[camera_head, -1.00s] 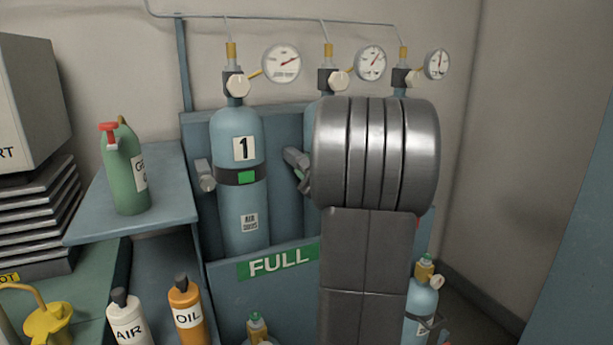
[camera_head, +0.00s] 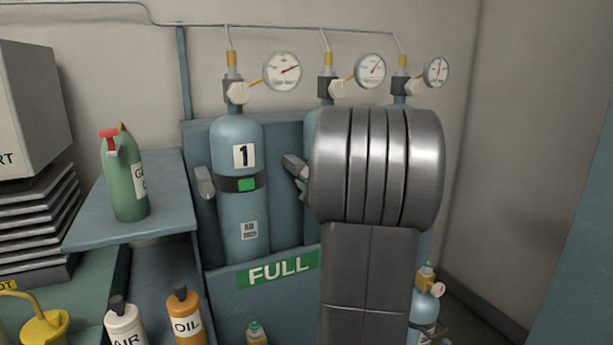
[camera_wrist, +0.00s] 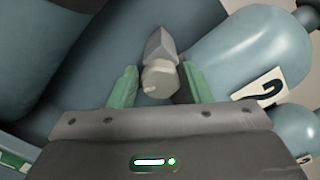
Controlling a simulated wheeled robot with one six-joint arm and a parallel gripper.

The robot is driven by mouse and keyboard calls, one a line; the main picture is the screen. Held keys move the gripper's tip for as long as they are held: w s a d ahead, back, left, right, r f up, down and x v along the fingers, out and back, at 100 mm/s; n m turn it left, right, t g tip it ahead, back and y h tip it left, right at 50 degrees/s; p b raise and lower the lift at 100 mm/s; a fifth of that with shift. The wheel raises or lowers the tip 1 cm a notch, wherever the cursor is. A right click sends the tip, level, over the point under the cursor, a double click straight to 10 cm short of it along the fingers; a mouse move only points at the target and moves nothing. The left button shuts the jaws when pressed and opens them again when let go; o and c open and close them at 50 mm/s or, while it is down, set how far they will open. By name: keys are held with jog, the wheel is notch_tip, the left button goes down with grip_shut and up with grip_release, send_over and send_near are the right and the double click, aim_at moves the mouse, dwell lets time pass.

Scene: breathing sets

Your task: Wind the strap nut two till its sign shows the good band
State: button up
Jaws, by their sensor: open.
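In the wrist view, the strap nut of cylinder two (camera_wrist: 160,78) is a pale grey knob with a flat block behind it. My gripper (camera_wrist: 157,86) is open, with its green fingers on either side of the nut; I cannot tell whether they touch it. Cylinder two (camera_wrist: 235,55) is blue, with a "2" label, on the right there. In the head view my grey arm hides most of cylinder two (camera_head: 313,125), and one green fingertip shows at the nut's edge. The sign on its strap is hidden in both views.
Cylinder one (camera_head: 238,215) stands left with a green strap sign and its own strap nut (camera_head: 204,182). Gauges (camera_head: 370,71) and valves sit above. A blue shelf (camera_head: 95,220) holds a green bottle (camera_head: 127,185). A FULL panel (camera_head: 225,305) crosses the front.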

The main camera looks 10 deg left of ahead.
jog(key=v, duration=1.3)
jog(key=shift+w, duration=0.1)
jog(key=x, duration=1.4)
